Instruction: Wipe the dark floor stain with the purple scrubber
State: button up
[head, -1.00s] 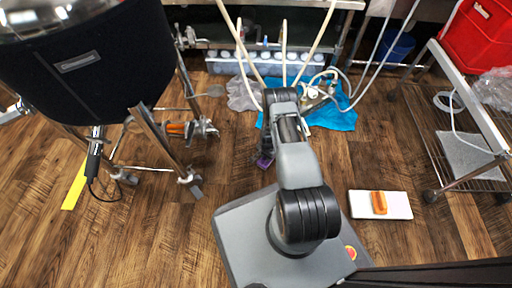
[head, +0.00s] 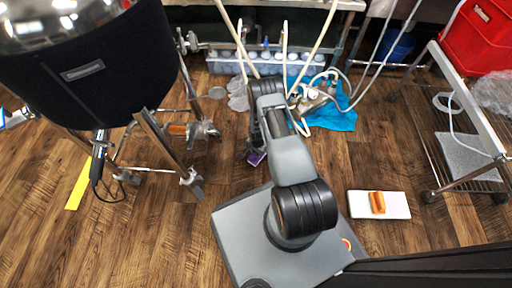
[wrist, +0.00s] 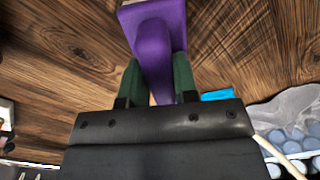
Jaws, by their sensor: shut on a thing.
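The purple scrubber (wrist: 155,45) fills the upper middle of the wrist view, with its handle between the two green fingers of my gripper (wrist: 157,80). My gripper is shut on that handle. In the head view a small part of the scrubber (head: 257,158) shows low over the wooden floor, below my gripper (head: 250,151) and left of my arm. I cannot tell whether the scrubber touches the floor. I cannot make out a dark stain apart from the wood grain; my arm and the scrubber hide part of the floor.
A large black kettle (head: 95,70) on metal legs stands at left, with a yellow strip (head: 78,188) beside it. A white board (head: 360,204) with an orange item (head: 377,202) lies at right, near a wire rack (head: 465,150). Hoses and a blue sheet (head: 338,117) lie behind.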

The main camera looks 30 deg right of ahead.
jog(key=shift+r+p, duration=1.1)
jog(key=shift+r, duration=0.9)
